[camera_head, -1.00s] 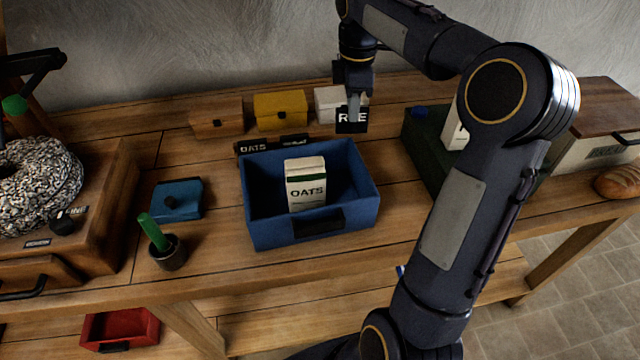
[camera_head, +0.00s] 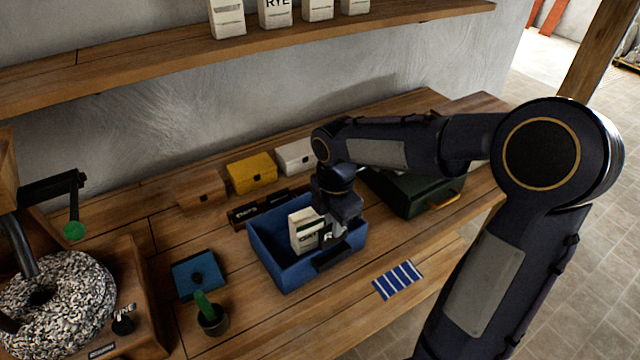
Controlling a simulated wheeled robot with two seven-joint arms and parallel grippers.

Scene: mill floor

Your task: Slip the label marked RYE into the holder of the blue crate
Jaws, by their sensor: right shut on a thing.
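The blue crate (camera_head: 290,276) stands on the bench with a cream bag marked OATS (camera_head: 303,230) inside. Its dark label holder (camera_head: 333,256) is on the front wall, toward the right. My right gripper (camera_head: 334,238) is shut just above and behind the holder, at the crate's front right, beside the bag. It was holding the dark RYE label a second ago; the label is now hidden or too small to make out, so I cannot tell whether it touches the holder. My left gripper is not in view.
A dark rack with an OATS label (camera_head: 260,208) lies behind the crate. A green crate (camera_head: 432,196) is at right, a striped cloth (camera_head: 398,280) front right.

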